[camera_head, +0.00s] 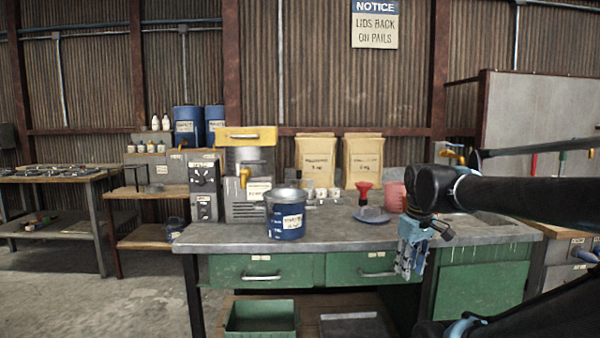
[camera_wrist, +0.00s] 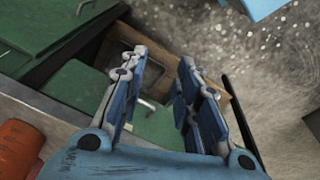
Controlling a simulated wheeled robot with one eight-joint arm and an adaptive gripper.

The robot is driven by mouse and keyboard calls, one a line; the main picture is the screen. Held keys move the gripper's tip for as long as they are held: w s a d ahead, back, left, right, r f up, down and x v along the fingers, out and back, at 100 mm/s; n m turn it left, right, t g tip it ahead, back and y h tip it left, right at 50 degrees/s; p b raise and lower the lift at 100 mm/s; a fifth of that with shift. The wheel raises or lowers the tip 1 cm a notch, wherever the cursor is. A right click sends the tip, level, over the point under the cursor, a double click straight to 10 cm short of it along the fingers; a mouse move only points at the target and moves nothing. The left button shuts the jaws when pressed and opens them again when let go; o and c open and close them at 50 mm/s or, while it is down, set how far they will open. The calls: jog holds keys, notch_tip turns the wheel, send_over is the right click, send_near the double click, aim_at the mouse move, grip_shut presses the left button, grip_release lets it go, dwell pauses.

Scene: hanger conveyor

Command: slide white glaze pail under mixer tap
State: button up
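A blue pail (camera_head: 286,214) with a grey top and a white label stands upright on the grey bench top (camera_head: 340,234), near the front edge. The label is too small to read surely. The mixer (camera_head: 245,160), a grey machine with a yellow top, stands behind the pail and to its left. Its yellow tap (camera_head: 245,176) is left of the pail and behind it; the pail is not under it. My gripper (camera_head: 405,274) hangs fingers down before the bench front, right of the pail and apart from it. In the wrist view my gripper (camera_wrist: 158,72) is open and empty.
A red funnel-like thing (camera_head: 363,192) on a blue base and a pink bucket (camera_head: 395,197) stand right of the pail. Two paper sacks (camera_head: 316,161) and (camera_head: 363,161) stand behind. Green drawers (camera_head: 267,271) with handles face front. The bench between pail and funnel is clear.

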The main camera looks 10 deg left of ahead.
jog(key=w+a+r+n, duration=0.6)
jog(key=w+a+r, duration=0.1)
jog(key=r, duration=0.2)
notch_tip(320, 180, up, 13)
jog(key=n+g, duration=0.1)
jog(key=n, duration=1.4)
send_over(297, 217)
jog(key=shift+d, duration=0.25)
jog(key=shift+f, duration=0.1)
jog(key=f, duration=1.7)
jog(key=shift+w+a+f, duration=0.1)
jog(key=shift+w+a, duration=0.2)
jog(key=shift+c, duration=0.5)
grip_shut()
